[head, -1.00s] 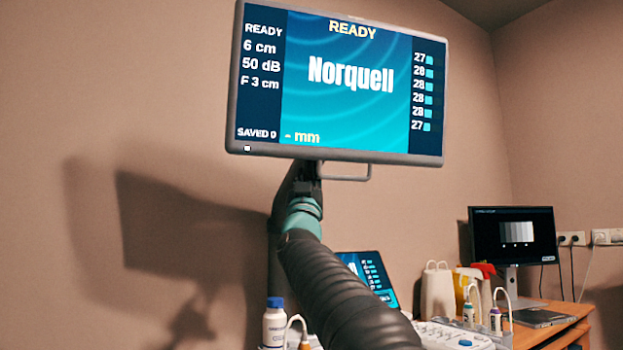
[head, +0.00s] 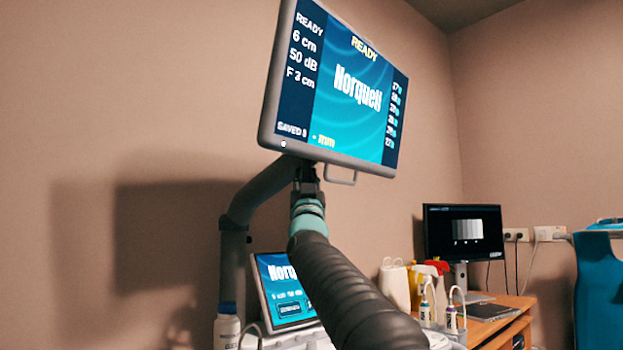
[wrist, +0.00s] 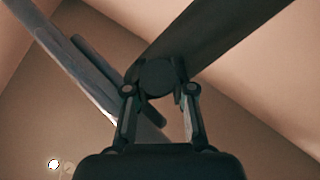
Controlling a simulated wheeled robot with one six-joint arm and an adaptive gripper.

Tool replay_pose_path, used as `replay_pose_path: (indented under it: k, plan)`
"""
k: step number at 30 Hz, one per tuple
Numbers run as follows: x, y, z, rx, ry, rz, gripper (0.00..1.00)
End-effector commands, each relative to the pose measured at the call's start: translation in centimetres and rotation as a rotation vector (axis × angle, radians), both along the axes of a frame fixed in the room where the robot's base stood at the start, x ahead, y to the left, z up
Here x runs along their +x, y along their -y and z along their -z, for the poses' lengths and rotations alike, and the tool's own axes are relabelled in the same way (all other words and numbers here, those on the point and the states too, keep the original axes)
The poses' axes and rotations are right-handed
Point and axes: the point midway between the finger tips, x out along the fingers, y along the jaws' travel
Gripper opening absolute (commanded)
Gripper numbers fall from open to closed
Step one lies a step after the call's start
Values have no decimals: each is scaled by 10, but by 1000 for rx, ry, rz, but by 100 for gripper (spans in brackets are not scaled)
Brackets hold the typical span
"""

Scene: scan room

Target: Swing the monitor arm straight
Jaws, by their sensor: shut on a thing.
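The monitor (head: 345,125), lit with "Norquell", sits high in the head view, turned and tilted. Its grey monitor arm (head: 257,193) runs from an upright post (head: 234,265) at left up to a spot beneath the screen. My gripper (head: 307,174) is below the monitor's bottom edge at the arm's end. In the wrist view my gripper (wrist: 158,92) is shut with a finger on either side of the round dark end (wrist: 158,76) of the monitor arm (wrist: 215,35). The monitor (wrist: 70,65) shows from below at left. A small handle (head: 341,180) hangs under the screen, apart from my gripper.
A smaller lit touchscreen (head: 283,290) stands below the arm. A white bottle (head: 227,330) is at lower left. A desk (head: 510,332) with a second monitor (head: 464,245) is at right, and a blue chair-like thing (head: 597,285) at far right.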

Motion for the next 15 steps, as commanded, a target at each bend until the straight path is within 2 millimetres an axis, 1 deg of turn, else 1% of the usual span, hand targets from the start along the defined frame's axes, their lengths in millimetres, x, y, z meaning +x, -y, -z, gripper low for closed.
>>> replay_pose_path:
  k: [1, 2, 3, 4, 5, 15]
  plan:
    - [0, -1, 0, -1, 0, -2, 0]
    - [0, -1, 0, -1, 0, -1, 28]
    - [0, 0, 0, -1, 0, -1, 38]
    - [0, 0, 0, -1, 0, -1, 46]
    - [0, 0, 0, -1, 0, 1, 50]
    - [-1, 3, 0, -1, 0, 5, 50]
